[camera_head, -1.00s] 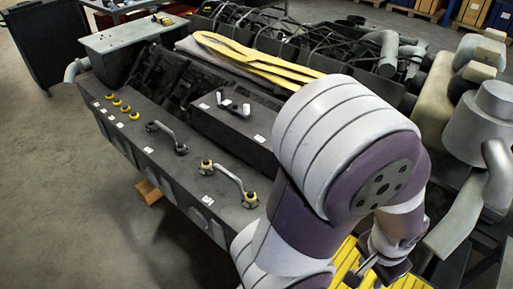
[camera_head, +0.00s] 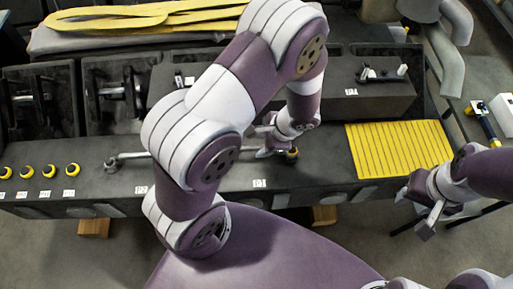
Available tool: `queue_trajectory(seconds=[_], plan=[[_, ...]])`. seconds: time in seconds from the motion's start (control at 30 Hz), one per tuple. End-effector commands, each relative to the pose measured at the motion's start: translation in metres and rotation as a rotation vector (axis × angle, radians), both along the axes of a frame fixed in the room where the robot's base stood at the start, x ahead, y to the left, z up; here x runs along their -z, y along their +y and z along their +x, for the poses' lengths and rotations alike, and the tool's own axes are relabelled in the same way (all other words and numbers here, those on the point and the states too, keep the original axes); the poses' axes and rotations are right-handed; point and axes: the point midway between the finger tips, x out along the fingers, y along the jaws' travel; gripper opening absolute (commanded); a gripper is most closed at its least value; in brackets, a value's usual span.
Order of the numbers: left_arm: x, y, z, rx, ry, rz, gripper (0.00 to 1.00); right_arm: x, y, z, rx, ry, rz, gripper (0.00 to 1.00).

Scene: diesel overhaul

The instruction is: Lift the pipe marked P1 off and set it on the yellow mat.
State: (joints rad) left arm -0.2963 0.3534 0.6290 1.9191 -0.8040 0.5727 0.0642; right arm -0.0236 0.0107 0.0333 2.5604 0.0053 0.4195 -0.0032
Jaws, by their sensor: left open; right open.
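The P1 label (camera_head: 260,183) is on the front face of the dark engine block. The yellow mat (camera_head: 400,150), slatted and bare, lies to the right. My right gripper (camera_head: 422,210) is open and empty, in front of the mat.
Another pipe (camera_head: 128,156) lies above the P2 label (camera_head: 140,190), partly behind my arm. Several yellow-ringed caps (camera_head: 48,170) line the block at left. Yellow straps (camera_head: 130,20) lie at the back.

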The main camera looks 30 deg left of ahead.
Motion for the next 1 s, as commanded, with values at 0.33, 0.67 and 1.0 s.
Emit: queue_trajectory(seconds=[0.33,0.67,1.0], plan=[[0.037,0.018,-0.003,-0.001,0.001,-0.002,0.49,-0.009,0.000,0.000,0.001,-0.001,0.000,0.43],[0.037,0.018,-0.003,-0.001,0.001,-0.002,0.00,-0.009,0.000,0.000,0.000,-0.001,0.000,0.43],[0.032,0.018,-0.002,-0.002,-0.003,-0.002,0.00,-0.008,0.000,0.000,0.000,-0.001,0.000,0.43]])
